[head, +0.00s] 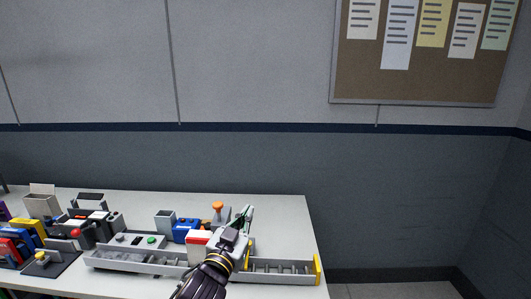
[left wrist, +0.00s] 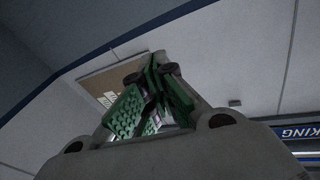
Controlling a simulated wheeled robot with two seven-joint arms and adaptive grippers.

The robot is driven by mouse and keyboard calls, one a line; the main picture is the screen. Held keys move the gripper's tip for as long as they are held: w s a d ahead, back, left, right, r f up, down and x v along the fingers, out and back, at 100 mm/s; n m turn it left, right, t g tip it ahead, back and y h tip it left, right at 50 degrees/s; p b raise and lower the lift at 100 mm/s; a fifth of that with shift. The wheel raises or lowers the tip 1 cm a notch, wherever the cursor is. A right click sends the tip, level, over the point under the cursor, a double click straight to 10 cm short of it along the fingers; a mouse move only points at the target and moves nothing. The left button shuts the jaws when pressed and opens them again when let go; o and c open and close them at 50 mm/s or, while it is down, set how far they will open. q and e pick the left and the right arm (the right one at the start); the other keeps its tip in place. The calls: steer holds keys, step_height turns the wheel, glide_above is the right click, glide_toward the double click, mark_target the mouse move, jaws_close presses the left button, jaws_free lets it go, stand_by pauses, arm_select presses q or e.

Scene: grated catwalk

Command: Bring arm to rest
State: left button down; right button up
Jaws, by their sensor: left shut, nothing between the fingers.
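My left gripper (head: 246,214) reaches in from the bottom of the head view, over the right part of the table. Its fingers point up and away and look shut and empty. In the left wrist view its green finger pads (left wrist: 150,95) are close together, with the wall and the notice board behind them. My right gripper is in neither view.
The table's back right corner is clear. A cork board (head: 415,70) hangs on the wall.

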arm_select(q)
steer(key=s+a+f+n+g+y, duration=0.1)
steer(key=s+a+f+g+y, duration=0.1)
steer(key=s+a+f, duration=0.3)
steer(key=a+f+n+g+y, duration=0.1)
steer(key=a+f+g, duration=0.15)
steer(key=f, duration=0.55)
steer(key=s+a+f+n+g+y, duration=0.1)
steer(key=s+a+f+g+y, duration=0.15)
steer(key=f, duration=0.35)
steer(key=s+a+f+g, duration=0.4)
steer(key=s+f, duration=0.2)
steer(key=s, duration=0.3)
steer(key=s+a+f+g, duration=0.3)
steer(key=s+f, duration=0.4)
steer(key=s, duration=0.2)
step_height(320, 180, down, 32)
steer(key=s+g, duration=0.2)
steer(key=s+a+f, duration=0.2)
steer(key=s+f, duration=0.8)
steer(key=s, duration=0.1)
steer(key=s+a+f+g, duration=0.1)
steer(key=s+a+f, duration=0.1)
steer(key=s+f, duration=0.8)
steer(key=shift+s+f, duration=0.25)
steer(key=shift+s, duration=0.5)
